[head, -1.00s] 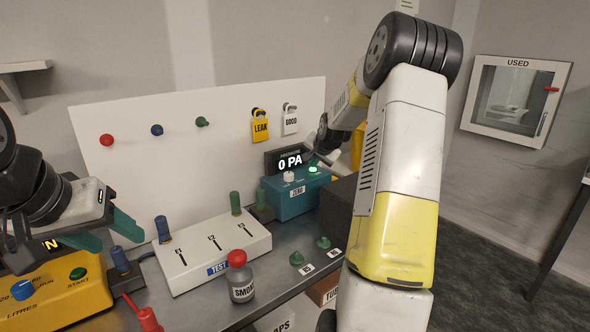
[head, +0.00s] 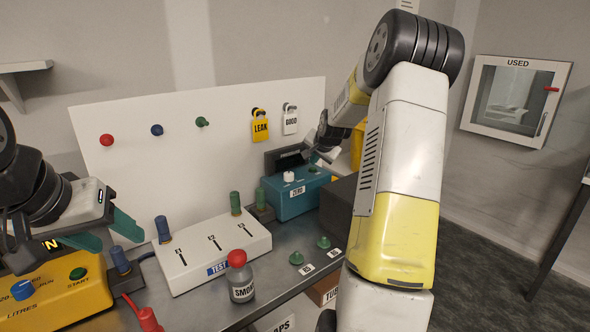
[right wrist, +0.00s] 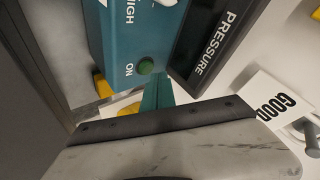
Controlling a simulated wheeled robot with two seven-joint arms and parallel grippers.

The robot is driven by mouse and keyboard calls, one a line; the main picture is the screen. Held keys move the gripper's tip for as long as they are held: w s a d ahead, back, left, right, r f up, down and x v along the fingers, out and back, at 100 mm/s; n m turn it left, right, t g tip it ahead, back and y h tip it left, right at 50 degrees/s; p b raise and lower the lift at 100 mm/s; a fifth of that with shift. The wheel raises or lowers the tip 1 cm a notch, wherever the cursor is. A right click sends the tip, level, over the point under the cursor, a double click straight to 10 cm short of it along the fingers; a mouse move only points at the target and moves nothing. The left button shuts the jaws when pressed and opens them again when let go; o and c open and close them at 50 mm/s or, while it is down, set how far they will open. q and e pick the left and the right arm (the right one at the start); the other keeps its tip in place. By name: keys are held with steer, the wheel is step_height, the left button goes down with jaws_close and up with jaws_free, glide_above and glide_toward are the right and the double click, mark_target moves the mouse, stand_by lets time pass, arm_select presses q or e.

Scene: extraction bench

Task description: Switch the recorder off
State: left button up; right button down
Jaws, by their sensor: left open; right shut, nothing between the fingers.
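The recorder is a teal box (head: 288,205) at the back of the bench, with a white knob (head: 289,177) on top and a ZERO label in front. Its pressure display (head: 284,160) is dark and shows no reading. My left gripper (head: 104,232) is open and empty at the left, above the bench.
A white test box (head: 215,255) and a smoke bottle (head: 241,284) stand in front of the recorder. A yellow box (head: 70,295) with a START button is under my left gripper. Tags marked LEAK (head: 260,128) and GOOD (head: 290,122) hang on the white board (head: 180,175).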

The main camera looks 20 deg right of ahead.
mark_target(314, 169)
steer(key=shift+r, duration=0.3)
steer(key=shift+r, duration=2.4)
steer(key=s+a+r+n+g+y, duration=0.1)
steer(key=s+a+r+n, duration=0.25)
steer(key=s+a, duration=0.5)
steer(key=s+a+r+n, duration=0.2)
steer(key=s+a+r, duration=0.35)
steer(key=s, duration=0.55)
steer(key=s+a+f+n+g+y, duration=0.1)
steer(key=s+a+f+n, duration=0.1)
steer(key=s, duration=0.8)
steer(key=s+a+f+n+g+y, duration=0.1)
steer(key=s+a, duration=0.4)
steer(key=s, duration=0.5)
steer(key=shift+s+a+f+n, duration=0.25)
steer(key=shift+f+n, duration=0.35)
steer(key=shift+n, duration=0.45)
